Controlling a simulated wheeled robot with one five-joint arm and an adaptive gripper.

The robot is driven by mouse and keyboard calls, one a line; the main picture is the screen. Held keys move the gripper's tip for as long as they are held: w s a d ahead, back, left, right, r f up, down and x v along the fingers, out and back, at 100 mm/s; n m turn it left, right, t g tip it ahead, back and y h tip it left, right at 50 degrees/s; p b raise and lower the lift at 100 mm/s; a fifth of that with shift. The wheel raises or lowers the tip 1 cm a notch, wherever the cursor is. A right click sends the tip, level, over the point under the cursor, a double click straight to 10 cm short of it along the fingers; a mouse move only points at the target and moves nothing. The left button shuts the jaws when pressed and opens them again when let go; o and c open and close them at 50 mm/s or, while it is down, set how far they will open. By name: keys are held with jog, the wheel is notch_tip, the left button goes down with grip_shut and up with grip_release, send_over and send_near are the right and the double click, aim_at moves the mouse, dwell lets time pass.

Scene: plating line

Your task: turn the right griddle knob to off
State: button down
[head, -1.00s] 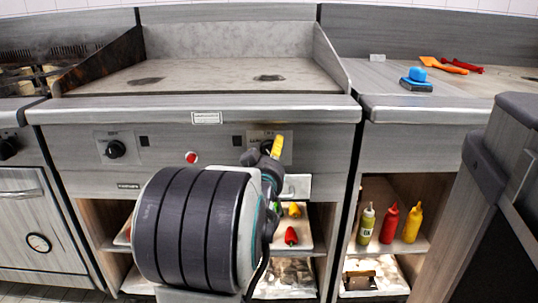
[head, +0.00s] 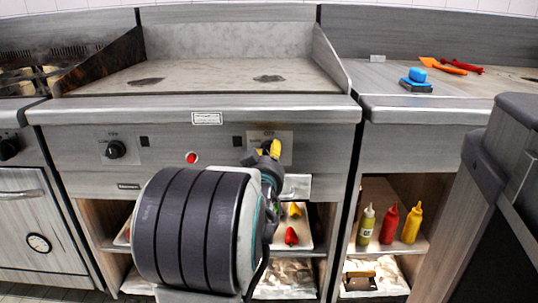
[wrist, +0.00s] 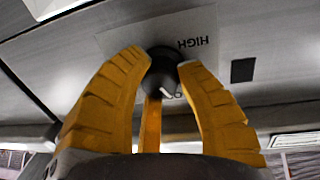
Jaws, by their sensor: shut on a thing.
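The right griddle knob (wrist: 160,68) is black and round on a light label plate (head: 283,147) on the griddle's front panel. A white mark shows at the knob's lower edge. In the head view my gripper (head: 270,150) and arm hide most of the knob.
The left griddle knob (head: 115,149) and a red button (head: 191,158) are on the same panel. The griddle's front ledge (head: 120,110) juts out above. Shelves below hold trays and bottles (head: 388,225). A dark-grey block-like structure (head: 515,150) stands at the right.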

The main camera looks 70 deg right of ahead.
jog(key=shift+m, duration=0.4)
jog(key=shift+w+m+y, duration=0.1)
jog(key=shift+m+y, duration=0.2)
jog(key=shift+m, duration=2)
jog(key=c, duration=0.8)
grip_release()
jog(key=shift+w, duration=0.1)
jog(key=shift+a, duration=0.1)
jog(key=v, duration=0.7)
jog(key=shift+a, duration=0.15)
